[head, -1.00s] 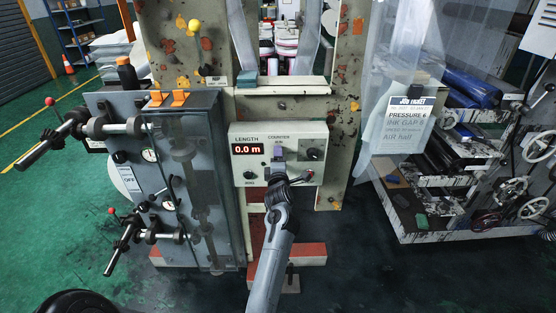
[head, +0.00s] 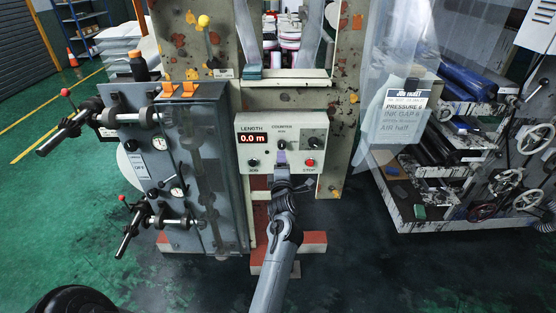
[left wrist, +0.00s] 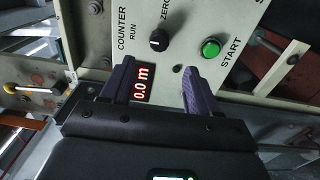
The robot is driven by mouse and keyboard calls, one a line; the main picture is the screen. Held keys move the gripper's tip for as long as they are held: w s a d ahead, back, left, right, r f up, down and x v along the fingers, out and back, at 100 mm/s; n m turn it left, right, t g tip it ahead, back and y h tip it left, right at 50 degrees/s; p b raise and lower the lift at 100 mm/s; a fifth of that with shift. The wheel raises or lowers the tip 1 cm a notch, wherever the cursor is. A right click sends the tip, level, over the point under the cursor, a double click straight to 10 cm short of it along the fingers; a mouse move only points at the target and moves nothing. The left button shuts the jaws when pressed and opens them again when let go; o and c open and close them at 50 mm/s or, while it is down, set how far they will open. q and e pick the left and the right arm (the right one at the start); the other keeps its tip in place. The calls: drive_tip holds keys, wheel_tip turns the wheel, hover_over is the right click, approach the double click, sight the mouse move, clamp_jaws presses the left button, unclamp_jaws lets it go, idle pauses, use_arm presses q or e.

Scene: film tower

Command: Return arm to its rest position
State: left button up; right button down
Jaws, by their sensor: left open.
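My left arm comes up from the bottom centre of the head view. Its gripper (head: 281,160) is open and empty in front of the lower middle of the counter panel (head: 300,128). The panel's red display (head: 252,138) reads 0.0 m, and the middle knob (head: 282,144) shows just above the fingertips. In the left wrist view, the two dark purple fingers (left wrist: 158,85) stand apart with nothing between them but the panel behind. The display (left wrist: 143,84), the black counter knob (left wrist: 159,40) and the green start button (left wrist: 211,47) show there. My right gripper is not in view.
A grey cabinet (head: 205,150) with red-tipped levers (head: 65,130) stands left of the panel. A hanging clear sheet with a job ticket (head: 406,103) and a rack with rolls and handwheels (head: 480,190) are at the right.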

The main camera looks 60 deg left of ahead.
use_arm(q)
drive_tip(key=shift+s+d, duration=0.35)
drive_tip(key=shift+d, duration=0.2)
drive_tip(key=shift+a+r, duration=0.1)
